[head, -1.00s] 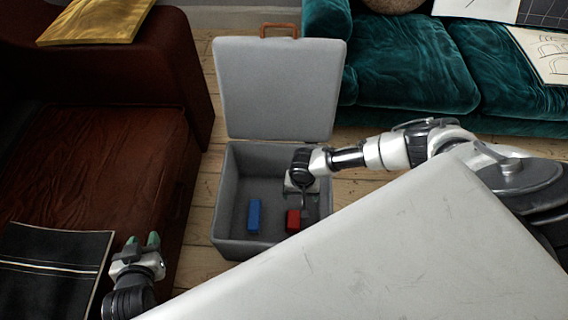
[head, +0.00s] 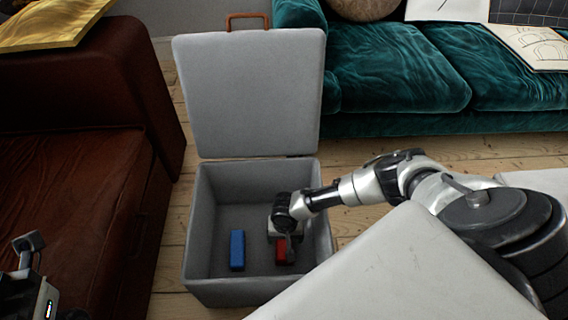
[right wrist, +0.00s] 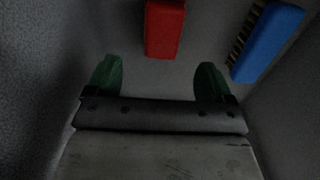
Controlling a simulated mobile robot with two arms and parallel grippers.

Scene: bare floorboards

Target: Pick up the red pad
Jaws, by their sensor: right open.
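The red pad (head: 282,252) lies on the floor of the open grey box, partly hidden by my right gripper in the head view. In the right wrist view the red pad (right wrist: 164,28) is just ahead of the fingertips, roughly centred on the gap. My right gripper (right wrist: 157,78) is open, with its two green fingertips apart and nothing between them. In the head view my right gripper (head: 288,243) reaches down inside the box, over the pad. Part of my left gripper (head: 28,243) shows at the lower left edge; its jaw opening cannot be made out.
A blue brush (head: 237,250) lies in the box, left of the red pad; its bristles show in the wrist view. The grey box (head: 196,232) has walls close around my right gripper and a raised lid (head: 250,95). A brown chair (head: 150,90) and teal sofa (head: 400,70) stand nearby.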

